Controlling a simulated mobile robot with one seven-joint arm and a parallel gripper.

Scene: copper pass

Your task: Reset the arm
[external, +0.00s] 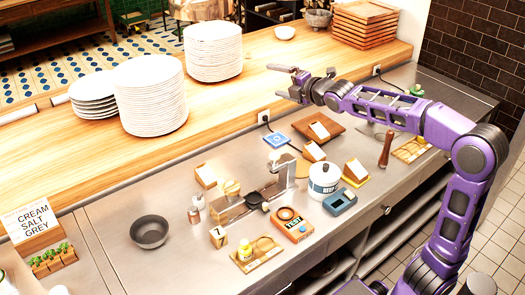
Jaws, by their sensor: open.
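My gripper (287,83) is at the end of my purple arm, above the back of the steel counter and close in the picture to the wooden shelf's front edge. Its two fingers point left and are spread apart. Nothing shows between them. The arm reaches up from the lower right, bends at a high elbow and stretches left over the counter.
Below on the steel counter (110,215) stand a white pot (323,180), a red-orange device (292,225), a blue device (340,202) and a dark bowl (150,231). Plate stacks (152,95) stand on the wooden shelf (270,70). A sign (32,218) stands at left.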

